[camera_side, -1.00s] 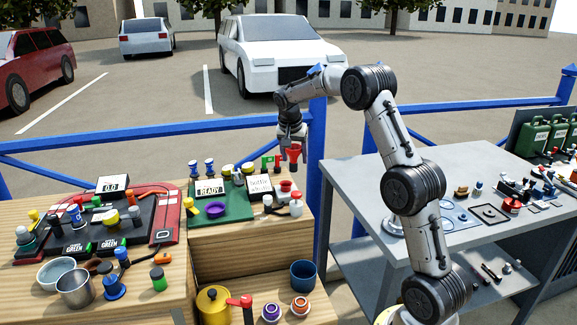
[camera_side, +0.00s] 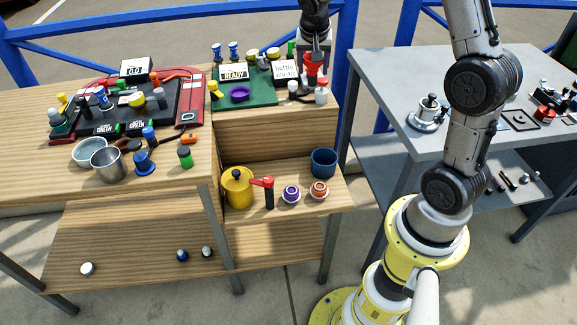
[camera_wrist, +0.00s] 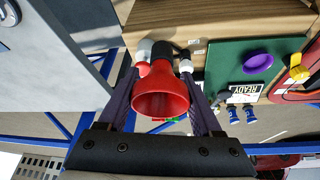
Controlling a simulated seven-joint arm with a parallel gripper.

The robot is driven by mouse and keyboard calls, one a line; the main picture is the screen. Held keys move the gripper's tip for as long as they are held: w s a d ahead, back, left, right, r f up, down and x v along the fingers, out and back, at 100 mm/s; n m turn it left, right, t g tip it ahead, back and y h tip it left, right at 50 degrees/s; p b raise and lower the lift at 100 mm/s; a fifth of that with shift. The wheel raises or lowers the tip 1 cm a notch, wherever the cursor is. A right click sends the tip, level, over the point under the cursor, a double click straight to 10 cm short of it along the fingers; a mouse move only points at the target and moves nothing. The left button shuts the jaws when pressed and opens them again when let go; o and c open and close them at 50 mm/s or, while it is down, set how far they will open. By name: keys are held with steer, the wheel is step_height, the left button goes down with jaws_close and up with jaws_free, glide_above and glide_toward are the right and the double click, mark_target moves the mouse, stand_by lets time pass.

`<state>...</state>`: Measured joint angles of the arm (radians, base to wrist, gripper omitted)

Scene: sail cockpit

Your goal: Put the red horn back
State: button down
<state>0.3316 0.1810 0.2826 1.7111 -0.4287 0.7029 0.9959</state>
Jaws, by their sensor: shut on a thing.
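My gripper (camera_wrist: 160,98) is shut on the red horn (camera_wrist: 160,97); its two dark fingers lie on either side of it. In the wrist view the horn's wide open mouth faces the camera. In the side view my gripper (camera_side: 315,55) is over the right end of the wooden bench, with the red horn (camera_side: 313,69) below its fingers. A white-bodied bottle (camera_side: 321,95) stands close below it, with red just above it. I cannot tell whether the horn touches anything there.
A green mat (camera_side: 262,97) with a purple ring (camera_side: 239,93) and a small READY sign (camera_side: 233,72) lies left of the horn. A white card (camera_side: 285,70) stands close beside it. The lower shelf holds a yellow pot (camera_side: 237,188) and a blue cup (camera_side: 323,162). A grey table (camera_side: 400,75) stands right.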

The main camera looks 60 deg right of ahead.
steer(key=s+a+f+n+t+y, duration=0.1)
steer(key=s+a+f+n+y, duration=0.1)
steer(key=a+f+n, duration=0.65)
steer(key=s+a+f+n+t+y, duration=0.1)
steer(key=s+a+f+n+y, duration=0.15)
steer(key=a+f, duration=0.65)
steer(key=s+d, duration=0.4)
steer(key=s, duration=0.2)
steer(key=shift+n+h, duration=0.25)
steer(key=shift+n, duration=0.15)
steer(key=w+d+f, duration=0.1)
steer(key=w+f, duration=0.1)
steer(key=w, duration=0.2)
steer(key=w+f, duration=0.3)
steer(key=w, duration=0.1)
steer(key=w+d+f, duration=0.1)
steer(key=w+f, duration=0.1)
steer(key=w, duration=0.1)
steer(key=shift+w+d+f, duration=0.3)
steer(key=shift+w+f, duration=0.1)
steer(key=shift+w+d+f, duration=0.15)
steer(key=shift+w+f, duration=0.45)
steer(key=shift+f, duration=1.65)
